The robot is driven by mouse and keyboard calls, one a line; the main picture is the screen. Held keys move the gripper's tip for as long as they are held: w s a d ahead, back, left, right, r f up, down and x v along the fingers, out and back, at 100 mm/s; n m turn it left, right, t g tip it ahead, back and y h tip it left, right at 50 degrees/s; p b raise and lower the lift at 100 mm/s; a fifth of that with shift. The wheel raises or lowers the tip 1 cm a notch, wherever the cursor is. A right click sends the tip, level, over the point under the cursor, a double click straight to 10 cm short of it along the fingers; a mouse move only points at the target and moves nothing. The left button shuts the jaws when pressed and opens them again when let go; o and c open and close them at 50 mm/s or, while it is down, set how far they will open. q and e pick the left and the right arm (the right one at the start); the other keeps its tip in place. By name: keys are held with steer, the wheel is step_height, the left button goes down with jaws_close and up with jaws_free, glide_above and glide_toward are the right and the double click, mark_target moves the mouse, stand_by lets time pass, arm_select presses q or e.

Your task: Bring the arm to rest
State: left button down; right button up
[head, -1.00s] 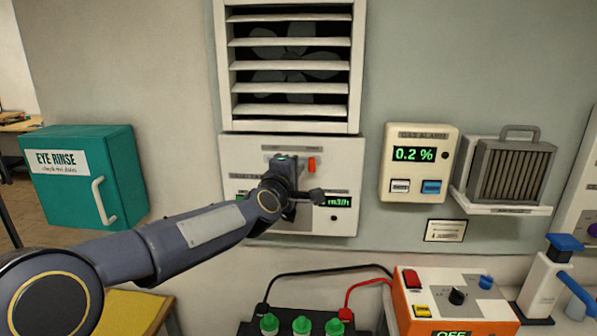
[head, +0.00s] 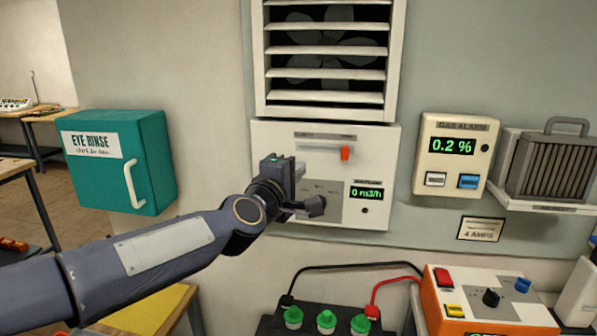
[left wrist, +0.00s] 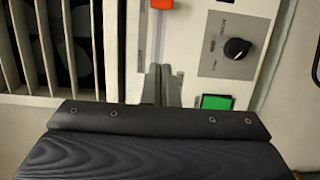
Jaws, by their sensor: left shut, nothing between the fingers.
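My left arm comes in from the left in the head view and ends in front of the white fan panel (head: 380,205) under the louvred vent (head: 325,67). My left gripper (head: 298,172) is in front of the panel's left half. In the left wrist view its two grey fingers (left wrist: 160,84) are together and hold nothing. A dark knob (left wrist: 237,48) on a grey plate is to the right of the fingertips there, apart from them. I cannot tell whether the fingers touch the panel. My right gripper is in neither view.
The panel has an orange lever (head: 345,153) and a display (head: 368,194) reading 0. A teal eye rinse cabinet (head: 125,165) hangs left. A gas alarm (head: 452,160) hangs right. Below are a battery with green caps (head: 326,321) and an orange charger (head: 480,300).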

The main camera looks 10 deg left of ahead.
arm_select(q)
steer(key=s+a+f+m+g, duration=0.3)
steer(key=s+f, duration=0.5)
steer(key=s, duration=0.3)
steer(key=s+a+f+m+g, duration=0.3)
steer(key=s+f+m+g, duration=0.2)
steer(key=s+f, duration=0.4)
steer(key=s+a+f+m+g, duration=0.3)
steer(key=s+f+m, duration=0.2)
steer(key=s, duration=1)
step_height(320, 180, down, 4)
steer(key=shift+r+m+g+y, duration=0.1)
steer(key=shift+m+g+y, duration=0.2)
steer(key=shift+g, duration=0.1)
